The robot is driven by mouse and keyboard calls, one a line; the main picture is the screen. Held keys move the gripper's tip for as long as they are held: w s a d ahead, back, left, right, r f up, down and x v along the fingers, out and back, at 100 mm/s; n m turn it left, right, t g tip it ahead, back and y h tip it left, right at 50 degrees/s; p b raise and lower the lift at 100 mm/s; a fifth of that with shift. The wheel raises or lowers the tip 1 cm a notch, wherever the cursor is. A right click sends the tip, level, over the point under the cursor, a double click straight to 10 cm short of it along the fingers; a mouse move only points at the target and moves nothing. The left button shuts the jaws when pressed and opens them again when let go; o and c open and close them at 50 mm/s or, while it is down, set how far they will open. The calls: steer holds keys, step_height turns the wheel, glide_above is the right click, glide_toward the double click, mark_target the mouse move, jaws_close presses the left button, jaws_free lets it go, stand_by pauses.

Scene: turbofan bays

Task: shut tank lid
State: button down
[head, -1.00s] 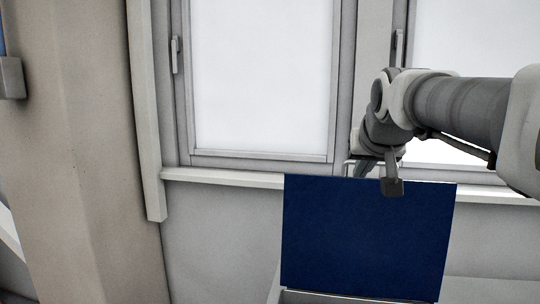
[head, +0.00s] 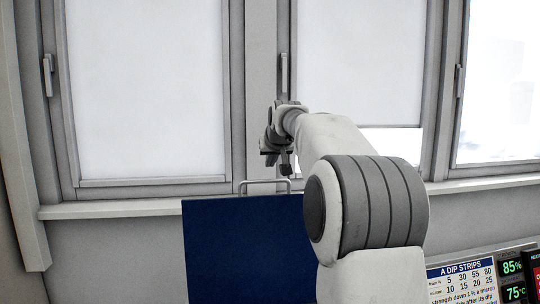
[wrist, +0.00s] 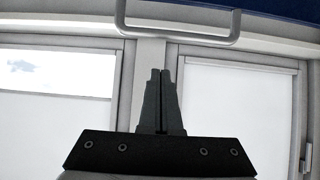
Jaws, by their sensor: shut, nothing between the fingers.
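The tank lid (head: 240,250) is a dark blue panel standing open and upright in the head view, with its lower part cut off by the frame. A metal bar handle (head: 265,183) sticks up at its top edge. In the wrist view the handle (wrist: 178,42) spans the top, with a strip of the blue lid (wrist: 285,10) at the top right. My gripper (wrist: 165,74) is shut and empty, its fingertips a little short of the handle in the picture. In the head view my gripper (head: 286,168) is at the lid's top edge, near the handle; contact cannot be told.
Windows with frames (head: 145,90) and a sill (head: 120,208) stand behind the lid. A printed dip strip chart (head: 462,285) and green readouts (head: 512,268) are at the lower right. My arm hides the lid's right side.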

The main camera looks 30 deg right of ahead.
steer(key=p+x, duration=0.1)
steer(key=x, duration=0.4)
steer(key=shift+s+a+f, duration=0.15)
steer(key=shift+s+a, duration=0.05)
steer(key=shift+s, duration=0.45)
steer(key=shift+s+a+f, duration=0.15)
steer(key=shift+s, duration=0.55)
steer(key=shift+s+a+f, duration=0.15)
steer(key=shift+s+a, duration=0.05)
steer(key=shift+s, duration=0.45)
